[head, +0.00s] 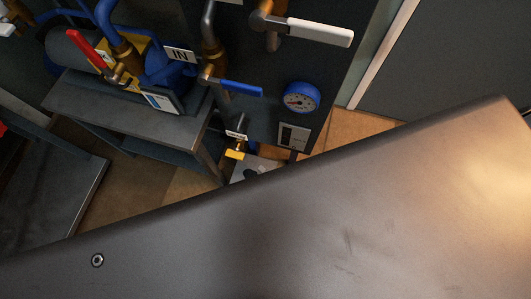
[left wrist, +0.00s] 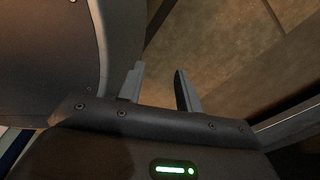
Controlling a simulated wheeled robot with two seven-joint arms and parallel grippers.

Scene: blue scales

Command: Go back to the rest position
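My left gripper (left wrist: 158,70) shows in the left wrist view. Its two grey fingers stand apart with nothing between them, over a brown floor. A large curved dark part fills the left of that view, close to the gripper; it looks like my own body. In the head view a broad grey-brown surface covers the lower right, very close to the camera, and hides much of the scene. It seems to be a part of me. I cannot make out either gripper in the head view.
A grey metal bench (head: 130,122) stands at the left with a blue pump (head: 165,62), a red-handled valve (head: 88,48) and pipes. A blue-handled valve (head: 235,88), a white-handled valve (head: 320,32) and a blue gauge (head: 300,98) are on a dark panel. Brown floor (head: 352,128) shows between.

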